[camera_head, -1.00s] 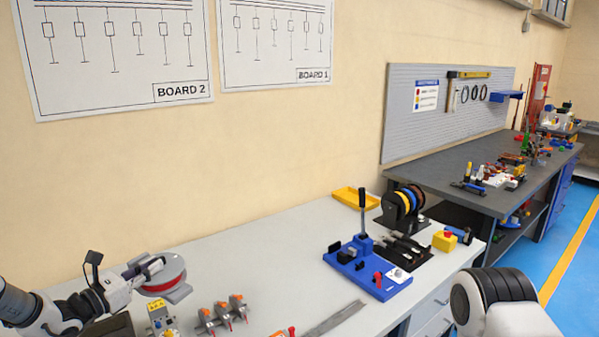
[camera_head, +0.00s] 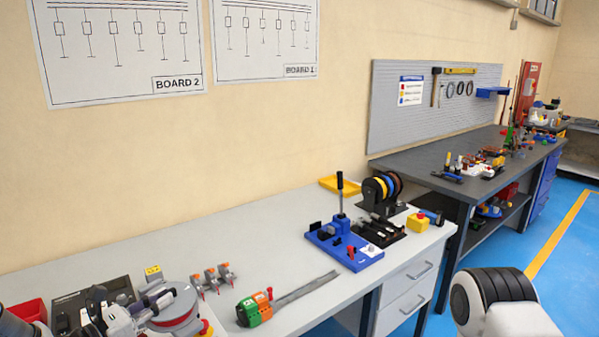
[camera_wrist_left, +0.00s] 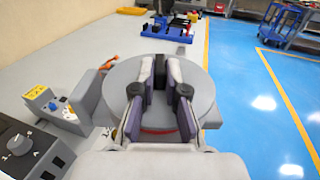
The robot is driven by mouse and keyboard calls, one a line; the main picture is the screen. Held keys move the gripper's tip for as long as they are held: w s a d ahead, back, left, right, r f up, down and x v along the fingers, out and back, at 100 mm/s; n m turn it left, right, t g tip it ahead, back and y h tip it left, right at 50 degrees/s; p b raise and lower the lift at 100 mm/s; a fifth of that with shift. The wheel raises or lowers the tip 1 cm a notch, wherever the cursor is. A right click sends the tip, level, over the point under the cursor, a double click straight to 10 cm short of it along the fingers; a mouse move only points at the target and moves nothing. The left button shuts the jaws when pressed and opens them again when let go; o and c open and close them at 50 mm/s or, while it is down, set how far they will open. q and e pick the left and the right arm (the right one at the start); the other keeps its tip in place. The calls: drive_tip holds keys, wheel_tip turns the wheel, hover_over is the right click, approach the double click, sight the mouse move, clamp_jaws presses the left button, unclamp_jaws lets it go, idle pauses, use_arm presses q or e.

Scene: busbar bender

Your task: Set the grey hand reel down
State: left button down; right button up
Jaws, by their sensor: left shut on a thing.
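The grey hand reel (camera_head: 185,312), a round grey drum with a red band, is at the lower left of the head view, low at the bench's front part. My left gripper (camera_head: 158,303) is shut on it. In the wrist view the reel's grey disc (camera_wrist_left: 203,94) fills the middle, with the fingers of my left gripper (camera_wrist_left: 160,85) closed over its centre. I cannot tell whether the reel touches the bench or hangs just above it. My right gripper is not in view.
The light grey bench (camera_head: 235,240) has clear room in its middle. Grey-orange clamps (camera_head: 212,278), a green-orange device (camera_head: 254,308) and a metal strip (camera_head: 305,288) lie right of the reel. A blue bending tool (camera_head: 345,243) stands farther right, and a red bin (camera_head: 27,311) at left.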

use_arm(q)
drive_tip(key=s+d+f+m+g+h, duration=0.2)
drive_tip(key=s+d+f, duration=0.35)
drive_tip(key=s, duration=0.35)
drive_tip(key=s+d+f+m+g+h, duration=0.2)
drive_tip(key=s+d+f, duration=0.2)
drive_tip(key=s+d, duration=0.3)
wheel_tip(320, 180, down, 9)
drive_tip(key=a+b, duration=0.1)
drive_tip(key=b, duration=0.8)
drive_tip(key=shift+s+a+r, duration=0.2)
drive_tip(key=shift+s+a, duration=0.1)
drive_tip(key=shift+s, duration=0.05)
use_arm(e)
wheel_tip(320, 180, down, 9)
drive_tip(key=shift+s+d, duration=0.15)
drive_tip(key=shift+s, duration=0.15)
